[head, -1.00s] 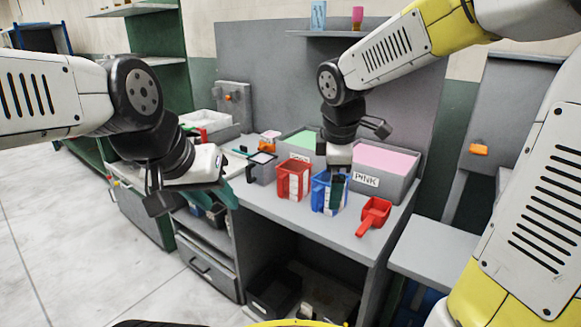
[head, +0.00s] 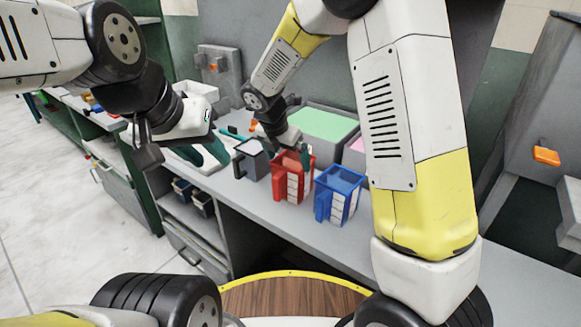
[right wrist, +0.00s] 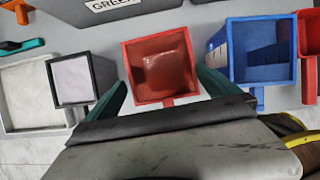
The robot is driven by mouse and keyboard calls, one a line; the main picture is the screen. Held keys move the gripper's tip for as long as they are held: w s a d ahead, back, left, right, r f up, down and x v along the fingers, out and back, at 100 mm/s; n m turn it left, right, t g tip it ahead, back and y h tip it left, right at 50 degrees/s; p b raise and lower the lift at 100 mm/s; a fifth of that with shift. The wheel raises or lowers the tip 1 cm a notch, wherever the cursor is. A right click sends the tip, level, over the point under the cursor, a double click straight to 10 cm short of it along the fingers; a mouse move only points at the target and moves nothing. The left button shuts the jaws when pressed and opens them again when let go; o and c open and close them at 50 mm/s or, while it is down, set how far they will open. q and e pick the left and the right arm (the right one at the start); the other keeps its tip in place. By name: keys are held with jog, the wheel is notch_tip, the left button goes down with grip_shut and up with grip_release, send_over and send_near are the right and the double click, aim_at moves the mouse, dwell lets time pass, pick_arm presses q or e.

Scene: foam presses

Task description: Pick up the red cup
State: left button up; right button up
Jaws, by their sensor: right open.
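The red cup (head: 280,186), square with a white scale strip and a handle, stands upright on the grey bench. In the right wrist view the red cup (right wrist: 160,62) opens toward the camera, with an empty-looking inside. My right gripper (head: 293,158) is over the cup, pointing down. In the right wrist view its teal fingers (right wrist: 162,84) are apart, one on each side of the cup; whether they touch it cannot be told. My left gripper (head: 204,155) is off to the left, away from the red cup, its finger gap unclear.
A blue cup (head: 342,190) stands close to the right of the red cup. A dark grey cup (head: 248,160) stands to its left. A bin with green foam (head: 318,124) is behind. A red item (right wrist: 311,40) lies past the blue cup.

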jog(key=x, duration=0.6)
jog(key=shift+d+f, duration=0.2)
jog(key=shift+f, duration=0.15)
jog(key=c, duration=1.2)
